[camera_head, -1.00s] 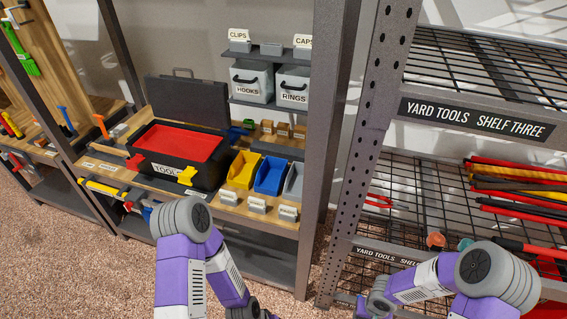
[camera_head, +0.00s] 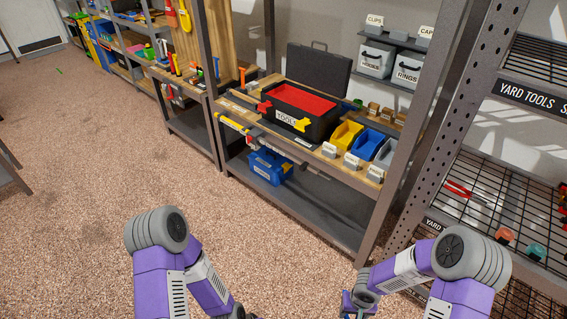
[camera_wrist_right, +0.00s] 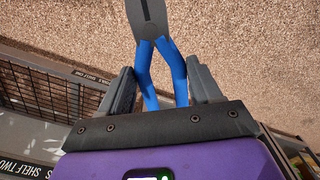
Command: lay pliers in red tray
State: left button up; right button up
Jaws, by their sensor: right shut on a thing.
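The pliers (camera_wrist_right: 147,20) have a grey head and blue handles. My right gripper (camera_wrist_right: 161,86) is shut on the handles, with the head pointing away beyond the fingertips. In the head view my right gripper (camera_head: 357,303) is low, near the bottom edge, with a bit of blue at it. The red tray (camera_head: 305,97) sits in the top of the black toolbox (camera_head: 287,118), marked TOOLS, with its lid raised behind. The toolbox stands on the wooden bench, well away from my right gripper. My left arm comes in at the bottom, but its gripper is out of frame.
Yellow and blue bins (camera_head: 346,136) stand right of the toolbox. A dark steel upright (camera_head: 412,125) and the yard tools rack (camera_head: 500,200) stand at the right. The carpet (camera_head: 110,150) at the left is open.

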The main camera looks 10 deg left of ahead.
aim_at(289, 100)
jog(key=u, duration=0.65)
jog(key=i, duration=1.25)
jog(key=u, duration=0.3)
